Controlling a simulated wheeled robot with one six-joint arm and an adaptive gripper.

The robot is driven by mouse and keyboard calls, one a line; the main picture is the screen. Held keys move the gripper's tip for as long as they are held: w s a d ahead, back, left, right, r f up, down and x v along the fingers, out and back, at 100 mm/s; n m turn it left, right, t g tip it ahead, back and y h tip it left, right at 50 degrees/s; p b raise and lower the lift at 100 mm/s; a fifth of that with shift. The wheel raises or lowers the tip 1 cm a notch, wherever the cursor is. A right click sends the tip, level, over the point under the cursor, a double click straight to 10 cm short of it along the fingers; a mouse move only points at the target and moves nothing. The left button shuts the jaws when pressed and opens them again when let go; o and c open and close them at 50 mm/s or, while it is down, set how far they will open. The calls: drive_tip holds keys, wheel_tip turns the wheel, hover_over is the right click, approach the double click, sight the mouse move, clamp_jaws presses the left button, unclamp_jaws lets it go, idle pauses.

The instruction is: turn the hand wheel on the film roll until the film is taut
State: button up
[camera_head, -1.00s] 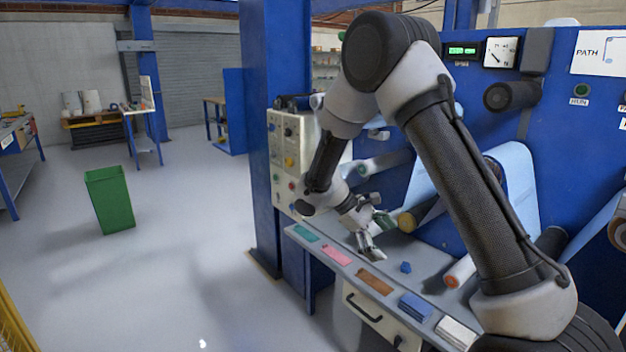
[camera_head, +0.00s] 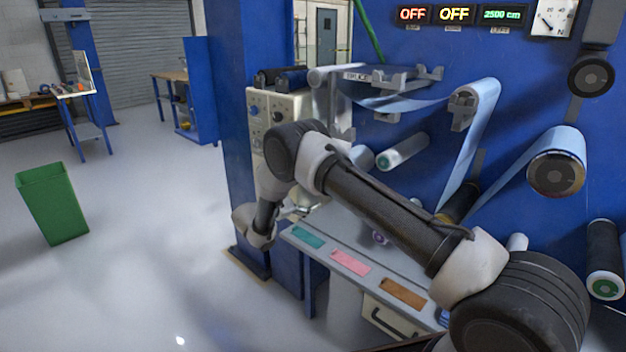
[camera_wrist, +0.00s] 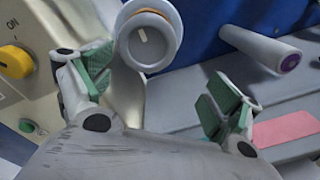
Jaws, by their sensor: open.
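In the wrist view, a pale round wheel-like end (camera_wrist: 150,42) with a grey face and a white mark sits just beyond my gripper (camera_wrist: 160,80). It lies nearer the left finger. Whether this is the hand wheel I cannot tell for sure. My gripper is open, with green pads wide apart and nothing between them. In the head view my gripper (camera_head: 297,208) is small and partly hidden behind my arm, near the control panel. The blue film (camera_head: 478,110) runs over upper rollers and down behind my arm. More film wraps a dark-faced roller (camera_head: 556,173) at right.
A beige control panel (camera_wrist: 40,40) with a yellow knob (camera_wrist: 15,62) is close to my left finger. A roller (camera_wrist: 262,48) projects at upper right, above a shelf with a pink label (camera_wrist: 284,129). A green bin (camera_head: 52,205) stands on open floor at left.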

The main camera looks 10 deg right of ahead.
drive_tip(key=shift+t, duration=0.5)
drive_tip(key=w+d, duration=0.1)
drive_tip(key=d, duration=0.1)
drive_tip(key=w+d+r, duration=0.1)
drive_tip(key=w, duration=0.1)
drive_tip(key=w+d, duration=0.2)
drive_tip(key=shift+w+d+r, duration=0.15)
drive_tip(key=shift+d+r, duration=0.15)
drive_tip(key=c, duration=1)
